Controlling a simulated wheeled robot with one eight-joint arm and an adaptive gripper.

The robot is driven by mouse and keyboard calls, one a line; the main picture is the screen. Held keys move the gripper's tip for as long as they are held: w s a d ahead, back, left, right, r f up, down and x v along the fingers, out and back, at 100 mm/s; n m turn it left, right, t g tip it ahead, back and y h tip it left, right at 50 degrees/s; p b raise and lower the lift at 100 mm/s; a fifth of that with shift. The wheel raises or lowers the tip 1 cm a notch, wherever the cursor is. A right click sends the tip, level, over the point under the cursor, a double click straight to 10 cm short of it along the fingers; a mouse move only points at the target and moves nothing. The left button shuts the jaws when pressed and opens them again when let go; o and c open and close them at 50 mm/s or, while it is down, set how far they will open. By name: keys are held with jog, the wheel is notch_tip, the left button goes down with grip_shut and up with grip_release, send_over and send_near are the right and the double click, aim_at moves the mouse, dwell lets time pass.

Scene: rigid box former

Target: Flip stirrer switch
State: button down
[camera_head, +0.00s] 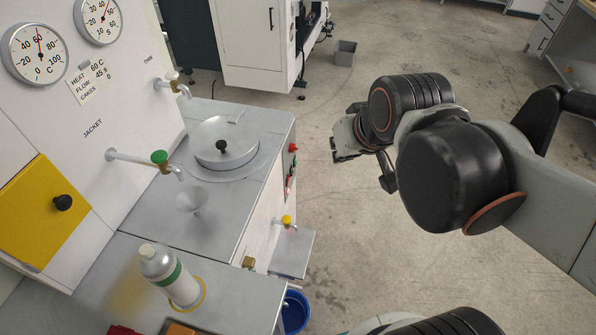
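A narrow control panel on the right side of the metal cabinet carries a red knob or button (292,147) and a small dark and red control (290,182) below it. The panel is seen nearly edge-on, so I cannot tell which part is the stirrer switch or its position. My gripper (366,168) is in the free space to the right of the panel, apart from it. It is partly hidden behind my own arm, and its fingers do not show clearly.
A bottle (170,274) stands in front. A yellow-handled tap (287,220) and shelf (291,254) jut out above a blue bucket (295,312).

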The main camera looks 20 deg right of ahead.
aim_at(292, 171)
jog(key=w+d+f+m+y+b, duration=0.1)
jog(key=w+d+f+b, duration=0.1)
jog(key=w+f, duration=0.7)
jog(key=w+d+f+m+b, duration=0.15)
jog(key=w+f, duration=0.35)
jog(key=w, duration=0.8)
jog(key=w+d+f, duration=0.1)
jog(key=w+f, duration=0.2)
jog(key=f, duration=0.6)
jog(key=w+d+f+m+y+b, duration=0.1)
jog(key=w+f, duration=0.2)
jog(key=f, duration=0.5)
jog(key=w+d+f+m+b, duration=0.1)
jog(key=w+d+f, duration=0.1)
jog(key=f, duration=0.7)
jog(key=shift+w+f, duration=0.35)
jog(key=shift+w, duration=0.15)
jog(key=shift+d, duration=0.1)
jog(key=w+a+f+b, duration=0.5)
jog(key=w+f, duration=0.2)
jog(key=f, duration=0.1)
jog(key=shift+w+a+f, duration=0.2)
jog(key=shift+a+f, duration=0.05)
jog(key=shift+f, duration=0.05)
